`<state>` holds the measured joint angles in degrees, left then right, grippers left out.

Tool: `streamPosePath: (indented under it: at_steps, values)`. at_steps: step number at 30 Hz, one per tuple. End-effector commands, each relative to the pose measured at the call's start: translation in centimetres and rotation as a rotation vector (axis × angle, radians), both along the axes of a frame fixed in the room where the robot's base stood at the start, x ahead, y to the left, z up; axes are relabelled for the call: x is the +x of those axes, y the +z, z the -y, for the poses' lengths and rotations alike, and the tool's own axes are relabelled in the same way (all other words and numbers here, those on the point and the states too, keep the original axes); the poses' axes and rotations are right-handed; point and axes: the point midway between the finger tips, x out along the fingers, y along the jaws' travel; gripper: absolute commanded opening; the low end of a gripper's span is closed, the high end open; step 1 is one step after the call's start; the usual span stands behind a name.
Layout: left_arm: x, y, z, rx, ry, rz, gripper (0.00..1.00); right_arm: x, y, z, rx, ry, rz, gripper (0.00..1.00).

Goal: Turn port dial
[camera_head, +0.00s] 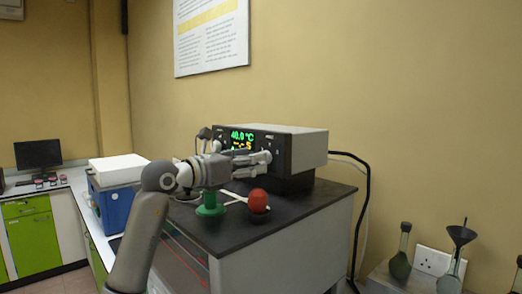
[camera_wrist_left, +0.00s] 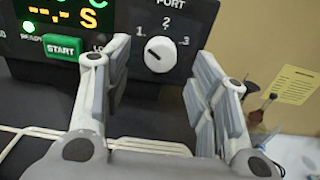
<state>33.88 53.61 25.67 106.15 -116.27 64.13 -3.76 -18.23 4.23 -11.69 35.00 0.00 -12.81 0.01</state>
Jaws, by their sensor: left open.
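The port dial (camera_wrist_left: 160,55) is a round white knob on the dark front panel of the instrument (camera_head: 300,148), under the label PORT with marks 1, 2 and 3. A short dark mark on the knob lies on its left side, toward 1. My left gripper (camera_head: 259,158) is at the right part of the panel. In the left wrist view its fingers (camera_wrist_left: 163,60) are open, one on each side of the dial, with gaps between them and the knob. In the head view the gripper largely hides the dial. My right gripper is in neither view.
A green START button (camera_wrist_left: 62,47) and a lit display (camera_head: 242,135) are left of the dial. A green stand (camera_head: 210,206) and a red ball-like object (camera_head: 258,200) sit on the dark bench top (camera_head: 300,209) below my gripper. A blue box (camera_head: 116,205) stands left.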

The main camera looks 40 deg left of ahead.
Motion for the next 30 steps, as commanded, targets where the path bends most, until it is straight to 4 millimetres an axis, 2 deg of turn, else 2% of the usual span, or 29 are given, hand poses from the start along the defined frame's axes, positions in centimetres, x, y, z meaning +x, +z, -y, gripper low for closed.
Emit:
streamPosePath:
  at_steps: [1,6,8,13,19,30]
  values:
    - [0.8,0.5,0.1,-0.002,-0.002,0.000,0.53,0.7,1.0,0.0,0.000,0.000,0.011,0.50]
    - [2.9,0.3,0.3,-0.001,-0.001,0.000,0.53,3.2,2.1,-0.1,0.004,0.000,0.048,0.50]
    - [3.3,0.2,0.3,-0.001,-0.001,0.002,0.53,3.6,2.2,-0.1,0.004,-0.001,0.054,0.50]
    - [3.9,0.0,0.4,0.001,-0.001,0.000,0.53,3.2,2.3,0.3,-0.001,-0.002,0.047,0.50]
    - [3.9,0.0,0.4,0.002,0.000,0.000,0.53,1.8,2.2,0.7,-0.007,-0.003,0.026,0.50]
    - [3.8,0.0,0.4,0.001,0.000,0.000,0.07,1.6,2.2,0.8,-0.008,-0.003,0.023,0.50]
